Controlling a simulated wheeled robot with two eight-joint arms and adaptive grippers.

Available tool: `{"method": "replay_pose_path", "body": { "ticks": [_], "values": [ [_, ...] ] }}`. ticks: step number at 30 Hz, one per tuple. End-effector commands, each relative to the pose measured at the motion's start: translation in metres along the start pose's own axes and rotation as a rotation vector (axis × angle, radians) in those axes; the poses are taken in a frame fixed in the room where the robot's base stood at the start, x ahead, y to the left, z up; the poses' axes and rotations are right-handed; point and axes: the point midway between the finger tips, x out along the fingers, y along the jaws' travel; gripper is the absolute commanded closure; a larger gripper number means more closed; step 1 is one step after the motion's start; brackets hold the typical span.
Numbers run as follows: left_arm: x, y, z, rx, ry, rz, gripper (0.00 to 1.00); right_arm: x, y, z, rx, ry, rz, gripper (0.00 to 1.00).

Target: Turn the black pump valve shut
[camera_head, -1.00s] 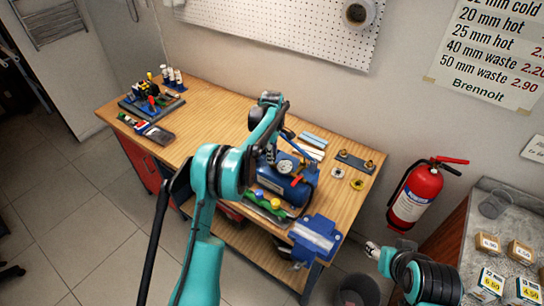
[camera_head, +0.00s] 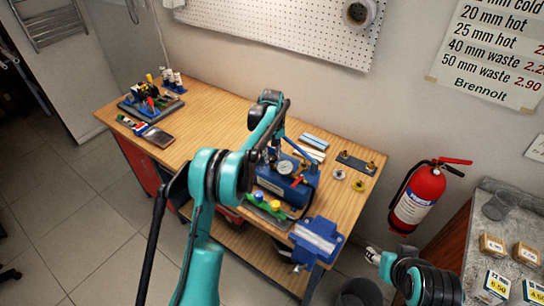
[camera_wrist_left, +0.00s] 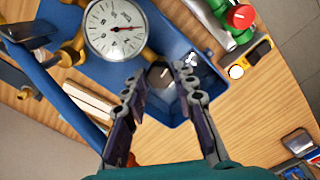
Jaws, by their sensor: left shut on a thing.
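The blue test pump (camera_head: 288,190) stands on the wooden bench, with a white dial gauge (camera_head: 285,167) on top. The gauge (camera_wrist_left: 114,29) and blue pump tank (camera_wrist_left: 198,58) also fill the upper part of the left wrist view. The black pump valve (camera_wrist_left: 161,76) shows as a dark knob between my left fingertips. My left gripper (camera_wrist_left: 160,82) is shut on it, one finger on each side. In the head view my left gripper (camera_head: 273,153) is at the pump's back left and hides the valve. My right gripper (camera_head: 373,254) is beyond the bench's right end, away from the pump.
A blue vise (camera_head: 317,239) is at the bench's front right corner. A red fire extinguisher (camera_head: 416,198) hangs to the right. The bench's left middle (camera_head: 205,125) is clear.

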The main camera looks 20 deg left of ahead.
Motion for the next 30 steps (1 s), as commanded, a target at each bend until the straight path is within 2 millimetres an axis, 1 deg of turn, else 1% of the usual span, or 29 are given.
{"method": "replay_pose_path", "body": {
  "ticks": [3, 9, 26, 27, 29, 30],
  "values": [
    [0.0000, -0.0001, -0.0005, 0.063, 0.002, 0.000, 1.00, 0.0010, 0.0000, 0.0007, 0.000, 0.000, 0.000, 0.52],
    [-0.0002, -0.0001, -0.0006, 0.135, 0.002, 0.000, 1.00, 0.0017, 0.0000, 0.0012, 0.000, 0.000, 0.000, 0.52],
    [-0.0005, 0.0000, -0.0006, 0.168, 0.002, 0.001, 1.00, 0.0019, 0.0000, 0.0014, 0.000, 0.000, 0.000, 0.52],
    [-0.0005, 0.0000, -0.0006, 0.168, 0.002, 0.001, 0.71, 0.0019, 0.0000, 0.0014, 0.000, 0.000, 0.000, 0.52],
    [-0.0004, 0.0000, -0.0005, 0.168, 0.002, 0.001, 0.55, 0.0019, 0.0000, 0.0014, 0.000, 0.000, 0.000, 0.52],
    [-0.0004, 0.0000, -0.0005, 0.168, 0.001, 0.001, 0.52, 0.0019, 0.0000, 0.0014, 0.000, 0.000, 0.000, 0.52]
  ]
}}
